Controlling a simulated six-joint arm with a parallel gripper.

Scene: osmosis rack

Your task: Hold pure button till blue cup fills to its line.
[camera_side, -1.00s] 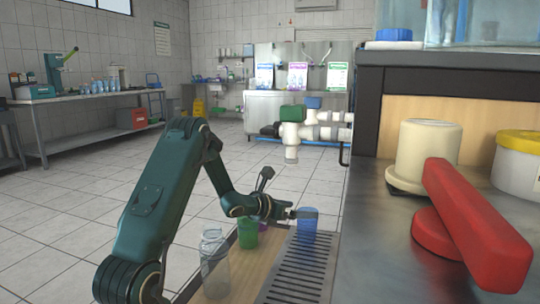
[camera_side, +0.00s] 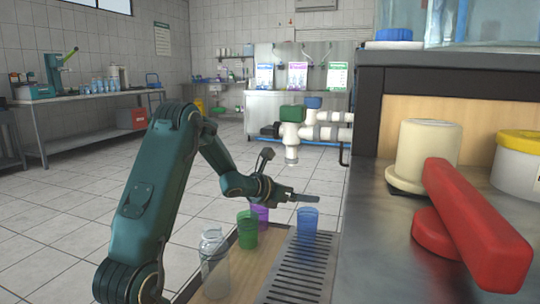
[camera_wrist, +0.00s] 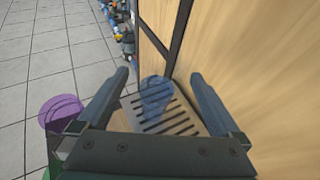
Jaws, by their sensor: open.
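The blue cup (camera_side: 307,221) stands upright on the slotted drip grate (camera_side: 293,277) in the side view. In the wrist view the blue cup (camera_wrist: 155,92) is beyond the fingertips, between the two fingers in the picture. My gripper (camera_side: 316,198) is open and empty, just above the level of the cup's rim; it also shows in the wrist view (camera_wrist: 160,76). A green button-like cap (camera_side: 293,113) and a blue one (camera_side: 313,102) sit on the white pipes (camera_side: 322,132) behind. I cannot tell which is the pure button. The cup's line and water level are not clear.
A green cup (camera_side: 247,230), a purple cup (camera_side: 260,214) and a clear bottle (camera_side: 213,250) stand left of the grate. A metal counter with a red handle (camera_side: 470,215) fills the right side.

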